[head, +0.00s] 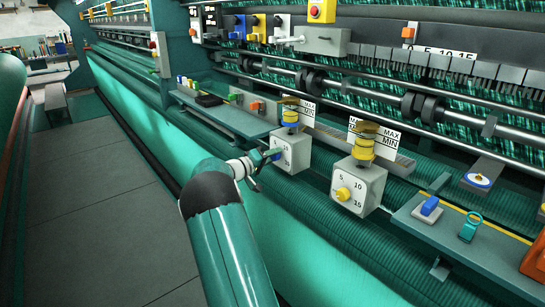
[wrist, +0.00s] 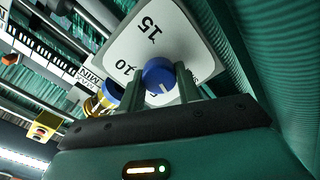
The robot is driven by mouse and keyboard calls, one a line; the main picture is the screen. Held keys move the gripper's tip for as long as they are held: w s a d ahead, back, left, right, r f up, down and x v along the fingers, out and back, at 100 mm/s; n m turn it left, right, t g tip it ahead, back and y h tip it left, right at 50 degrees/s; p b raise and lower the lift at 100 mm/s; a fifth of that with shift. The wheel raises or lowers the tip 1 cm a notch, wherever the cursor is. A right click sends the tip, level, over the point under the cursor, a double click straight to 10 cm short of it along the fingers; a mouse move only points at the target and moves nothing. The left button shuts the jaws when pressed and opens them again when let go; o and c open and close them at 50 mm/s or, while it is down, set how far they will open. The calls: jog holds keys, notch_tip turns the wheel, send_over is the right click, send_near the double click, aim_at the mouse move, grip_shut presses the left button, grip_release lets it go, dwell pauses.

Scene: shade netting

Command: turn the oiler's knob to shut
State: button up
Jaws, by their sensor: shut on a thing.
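The oiler (head: 293,157) is a pale box with a numbered dial face. On top is a glass with amber bands and a blue collar. Its blue knob (wrist: 158,74) sits in the middle of the face in the wrist view, with a light pointer mark on it. The numbers 10 and 15 show on the face; the lower marks are partly hidden by my fingers. My gripper (wrist: 160,88) is shut on the blue knob, one finger on each side. In the head view my gripper (head: 268,156) reaches the oiler's front and mostly covers the knob.
A second oiler (head: 357,186) with a yellow knob (head: 342,194) stands to the right. A shelf with small tools (head: 222,108) lies behind to the left. A tray (head: 470,245) with a blue item and a teal ring is at right. The grey floor (head: 95,200) at left is clear.

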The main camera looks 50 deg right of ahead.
jog(key=n, duration=0.8)
jog(key=shift+f+n, duration=0.15)
jog(key=shift+n, duration=0.15)
dwell(0.4)
jog(key=o, duration=1)
jog(key=shift+c, duration=0.2)
jog(key=shift+a, duration=0.1)
jog(key=v, duration=1.3)
jog(key=shift+a, duration=0.3)
jog(key=shift+w, duration=0.1)
